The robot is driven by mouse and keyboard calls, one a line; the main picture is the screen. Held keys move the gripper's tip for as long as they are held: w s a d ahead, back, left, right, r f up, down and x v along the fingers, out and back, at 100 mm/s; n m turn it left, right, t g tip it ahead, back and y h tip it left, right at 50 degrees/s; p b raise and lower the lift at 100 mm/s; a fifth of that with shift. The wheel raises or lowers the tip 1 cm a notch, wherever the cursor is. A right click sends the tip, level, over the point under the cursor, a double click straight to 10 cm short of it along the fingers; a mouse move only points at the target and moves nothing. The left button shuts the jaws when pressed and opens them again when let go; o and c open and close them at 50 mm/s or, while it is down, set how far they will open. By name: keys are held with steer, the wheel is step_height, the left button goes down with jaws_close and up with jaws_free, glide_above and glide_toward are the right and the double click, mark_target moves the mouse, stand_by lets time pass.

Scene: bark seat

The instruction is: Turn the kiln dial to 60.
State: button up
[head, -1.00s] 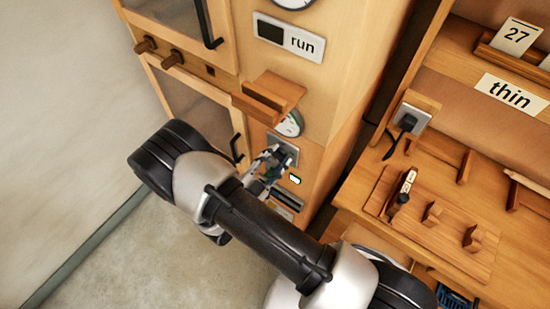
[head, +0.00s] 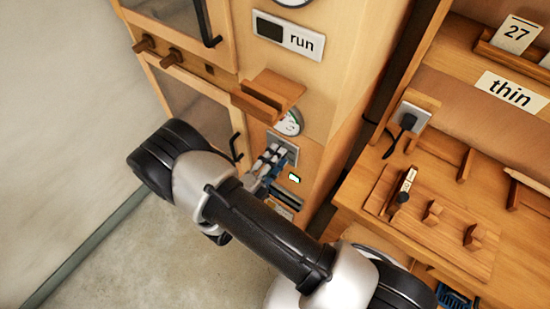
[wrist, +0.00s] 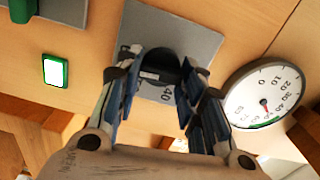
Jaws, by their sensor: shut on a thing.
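The kiln dial (wrist: 160,66) is a black round knob on a grey square plate (wrist: 196,38), with the figure 40 showing at its lower edge in the wrist view. My gripper (wrist: 160,72) has its blue-padded fingers on both sides of the knob and is shut on it. The fingers hide part of the dial and its marks. In the head view my gripper (head: 272,160) reaches the plate (head: 285,147) on the wooden cabinet front, and the knob is hidden there. A white round gauge (wrist: 268,92) beside the plate has a thin needle pointing into its numbered scale.
A lit green-framed lamp (wrist: 55,71) is near the plate. A wooden ledge (head: 270,95) juts out above the dial, and a black door handle (head: 236,147) is to its left. A workbench (head: 450,200) with wooden fittings stands to the right.

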steer(key=shift+m, duration=0.5)
steer(key=o, duration=1.1)
steer(key=v, duration=1.2)
